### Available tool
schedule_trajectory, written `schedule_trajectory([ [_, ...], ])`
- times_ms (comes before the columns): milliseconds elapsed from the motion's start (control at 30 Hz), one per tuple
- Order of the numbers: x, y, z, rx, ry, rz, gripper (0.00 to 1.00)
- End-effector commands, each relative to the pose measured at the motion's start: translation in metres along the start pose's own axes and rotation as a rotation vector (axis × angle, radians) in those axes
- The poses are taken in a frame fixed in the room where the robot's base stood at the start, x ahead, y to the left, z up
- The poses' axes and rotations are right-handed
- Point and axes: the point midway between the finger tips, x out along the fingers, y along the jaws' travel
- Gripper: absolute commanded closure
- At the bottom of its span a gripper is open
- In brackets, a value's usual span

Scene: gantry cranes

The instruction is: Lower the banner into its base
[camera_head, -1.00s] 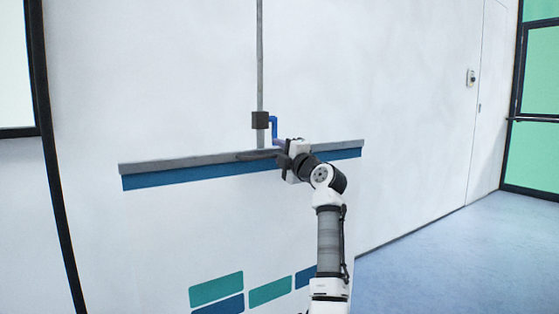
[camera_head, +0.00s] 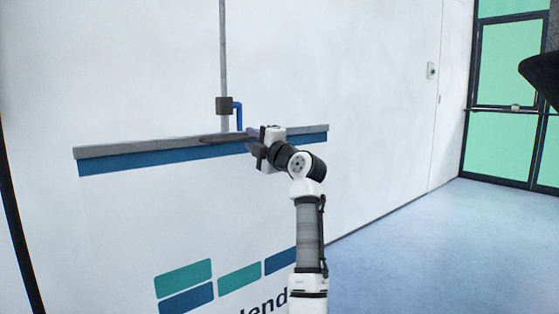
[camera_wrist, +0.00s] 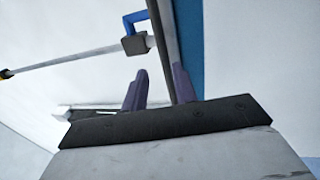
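The banner (camera_head: 120,220) is a tall white sheet with a grey top rail (camera_head: 110,151), a blue stripe below it and teal and blue blocks lower down. A thin pole (camera_head: 223,50) rises behind the rail, with a dark block (camera_head: 224,106) and a blue bent handle (camera_head: 238,115). My gripper (camera_head: 255,138) is at the rail, right of the pole. In the wrist view, my gripper (camera_wrist: 158,88) has its purple fingers apart. The rail (camera_wrist: 166,45) runs close along the right finger, with a gap to the left finger. I see no base; the banner's bottom is out of view.
A white wall stands behind the banner. Blue floor (camera_head: 420,250) lies open to the right, before a green glazed door (camera_head: 505,145) with dark frames. A dark object (camera_head: 543,75) juts in at the top right edge.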

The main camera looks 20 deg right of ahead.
Motion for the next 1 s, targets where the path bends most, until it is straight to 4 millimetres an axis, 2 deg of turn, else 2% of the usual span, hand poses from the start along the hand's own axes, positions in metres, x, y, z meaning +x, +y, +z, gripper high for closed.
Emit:
schedule_trajectory([
  [1000, -0.072, -0.002, 0.0, -0.001, -0.001, -0.001, 0.72],
])
